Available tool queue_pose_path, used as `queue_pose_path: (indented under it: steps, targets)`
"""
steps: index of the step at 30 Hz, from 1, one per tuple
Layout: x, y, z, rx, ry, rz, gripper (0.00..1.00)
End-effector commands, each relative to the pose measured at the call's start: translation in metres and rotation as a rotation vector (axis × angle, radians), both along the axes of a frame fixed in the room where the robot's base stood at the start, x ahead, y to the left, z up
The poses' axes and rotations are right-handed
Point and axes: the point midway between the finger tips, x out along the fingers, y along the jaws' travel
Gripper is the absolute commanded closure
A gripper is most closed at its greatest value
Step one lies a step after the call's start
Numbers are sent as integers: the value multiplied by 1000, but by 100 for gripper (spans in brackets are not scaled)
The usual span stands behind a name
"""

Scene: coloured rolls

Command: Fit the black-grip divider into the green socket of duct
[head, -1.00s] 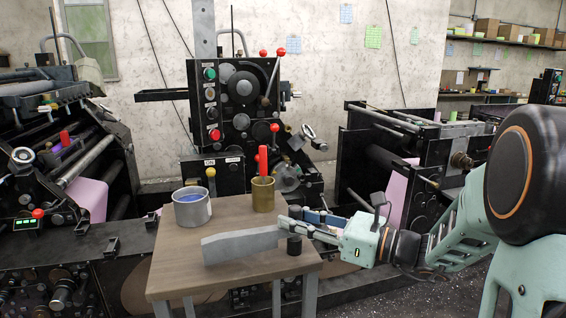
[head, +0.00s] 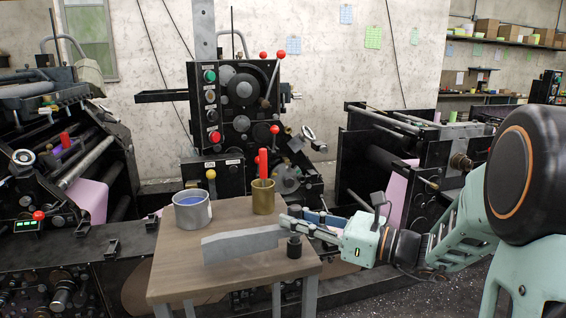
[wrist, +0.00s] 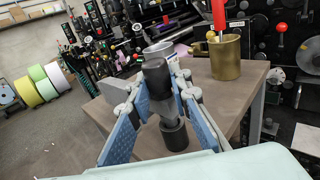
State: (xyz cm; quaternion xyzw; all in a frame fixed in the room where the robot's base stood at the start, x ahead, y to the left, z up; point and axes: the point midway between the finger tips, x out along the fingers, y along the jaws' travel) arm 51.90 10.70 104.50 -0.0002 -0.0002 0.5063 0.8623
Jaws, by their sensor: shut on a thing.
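My gripper (wrist: 158,92) is shut on a black grip (wrist: 156,76), which stands between its two blue-padded fingers in the wrist view. A grey part shows below the grip, just above a short black cylinder (wrist: 174,134) on the table. I cannot tell whether the two touch. In the head view my gripper (head: 290,224) is over the table's right side, right above that black cylinder (head: 294,250); the grip is mostly hidden by the fingers. I cannot make out a green socket or a duct with certainty in either view.
A grey plate (head: 240,247) stands on the small wooden table (head: 190,279), left of my gripper. A grey pot (head: 192,212) and a brass cup (head: 263,200) with a red-handled tool stand behind. Dark press machinery (head: 240,110) surrounds the table. Coloured rolls (wrist: 40,85) lie at far left.

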Motion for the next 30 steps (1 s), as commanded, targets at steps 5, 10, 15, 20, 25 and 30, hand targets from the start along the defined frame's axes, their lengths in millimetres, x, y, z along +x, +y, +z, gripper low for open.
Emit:
queue_pose_path:
  steps: [5, 10, 15, 20, 25, 30]
  targets:
    - [0, 0, 20, 0, -1, 0, 100]
    - [0, 0, 34, 0, -1, 0, 100]
    - [0, 0, 43, 0, -1, 0, 100]
    - [0, 0, 42, 0, -1, 0, 100]
    - [0, 0, 42, 0, -1, 0, 100]
    - [0, 0, 41, 1, 0, 0, 100]
